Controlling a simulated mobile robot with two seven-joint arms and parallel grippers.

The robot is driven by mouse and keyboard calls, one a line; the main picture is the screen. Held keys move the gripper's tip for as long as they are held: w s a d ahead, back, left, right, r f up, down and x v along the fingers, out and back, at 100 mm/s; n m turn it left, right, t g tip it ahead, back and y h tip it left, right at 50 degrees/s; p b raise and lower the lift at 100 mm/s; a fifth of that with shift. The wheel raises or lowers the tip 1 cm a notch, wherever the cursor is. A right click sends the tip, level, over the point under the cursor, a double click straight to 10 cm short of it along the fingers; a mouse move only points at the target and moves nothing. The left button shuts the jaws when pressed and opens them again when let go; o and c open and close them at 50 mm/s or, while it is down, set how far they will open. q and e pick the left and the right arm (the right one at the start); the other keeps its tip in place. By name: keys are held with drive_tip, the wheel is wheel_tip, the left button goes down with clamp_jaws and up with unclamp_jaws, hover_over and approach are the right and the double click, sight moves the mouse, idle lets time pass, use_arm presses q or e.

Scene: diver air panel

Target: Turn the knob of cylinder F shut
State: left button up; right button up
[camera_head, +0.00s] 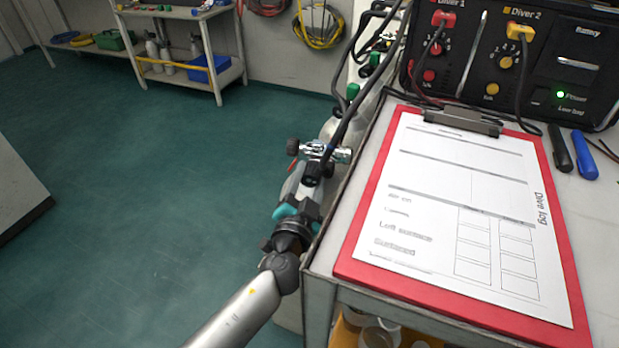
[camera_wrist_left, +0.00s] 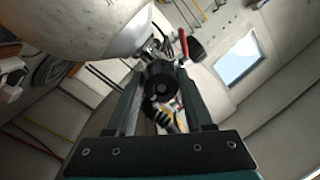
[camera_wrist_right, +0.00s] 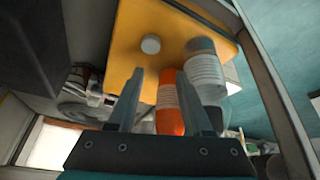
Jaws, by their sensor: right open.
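A cylinder valve (camera_head: 325,152) with black knobs stands beside the left edge of the bench in the head view. Its near black knob (camera_head: 313,172) also shows in the left wrist view (camera_wrist_left: 160,80), between the fingers. No letter F is readable on the cylinder, which is mostly hidden by my arm and the bench. My left gripper (camera_head: 306,192) is open, its fingers on either side of the knob at the tips (camera_wrist_left: 160,73). I cannot tell whether they touch it. My right gripper (camera_wrist_right: 159,72) is open and empty in the right wrist view; the head view does not show it.
The bench holds a red clipboard (camera_head: 348,268), markers (camera_head: 584,155) and a black diver panel (camera_head: 545,60). More cylinders and hoses (camera_head: 375,60) stand behind the valve. A yellow shelf (camera_wrist_right: 130,35) with bottles (camera_wrist_right: 168,105) is near my right gripper. The floor at left is clear.

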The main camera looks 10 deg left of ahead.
use_arm(q)
clamp_jaws()
drive_tip(key=shift+m, duration=0.8)
use_arm(e)
drive_tip(key=shift+w+a+f+t, duration=0.2)
drive_tip(key=shift+w+a+t, duration=0.2)
drive_tip(key=shift+w+a, duration=0.1)
use_arm(q)
drive_tip(key=o, duration=0.5)
unclamp_jaws()
